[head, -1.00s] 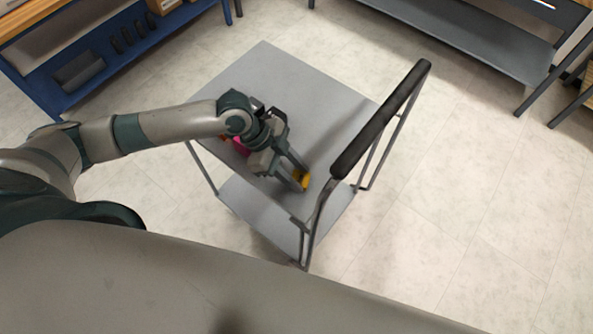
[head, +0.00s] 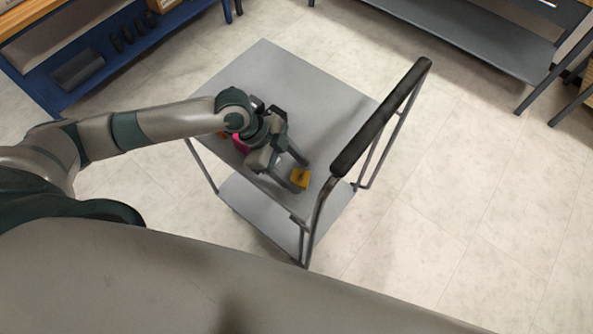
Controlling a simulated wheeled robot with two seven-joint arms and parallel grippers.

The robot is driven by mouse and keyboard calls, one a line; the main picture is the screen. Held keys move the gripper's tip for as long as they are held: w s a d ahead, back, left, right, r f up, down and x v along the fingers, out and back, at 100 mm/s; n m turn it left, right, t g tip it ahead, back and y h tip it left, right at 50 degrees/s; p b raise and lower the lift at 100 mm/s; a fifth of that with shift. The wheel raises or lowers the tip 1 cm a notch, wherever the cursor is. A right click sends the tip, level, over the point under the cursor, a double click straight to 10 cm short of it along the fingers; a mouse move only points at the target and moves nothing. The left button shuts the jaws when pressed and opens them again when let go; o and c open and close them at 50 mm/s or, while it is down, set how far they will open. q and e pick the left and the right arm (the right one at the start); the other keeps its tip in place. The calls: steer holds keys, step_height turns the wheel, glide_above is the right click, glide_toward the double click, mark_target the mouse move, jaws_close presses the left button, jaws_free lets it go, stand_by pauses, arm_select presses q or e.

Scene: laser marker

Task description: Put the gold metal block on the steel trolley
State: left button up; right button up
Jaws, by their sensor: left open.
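The gold metal block (head: 301,177) rests on the top shelf of the steel trolley (head: 318,108), near the corner by the black handle. My left gripper (head: 299,174) is open at the block, its fingers pointing down toward the shelf. The block shows at the fingertips; whether a finger still touches it I cannot tell. My right gripper is not in view.
A pink object (head: 240,144) and a small orange one (head: 221,134) lie on the trolley, partly hidden by my left arm. The trolley's black handle (head: 383,116) rises close to the block. A blue bench stands at upper left, a grey one (head: 465,38) at upper right.

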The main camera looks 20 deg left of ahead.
arm_select(q)
steer(key=b+v, duration=0.2)
steer(key=v, duration=0.9)
steer(key=shift+a+r+b, duration=0.15)
steer(key=shift+r+b, duration=0.05)
steer(key=shift+b, duration=0.2)
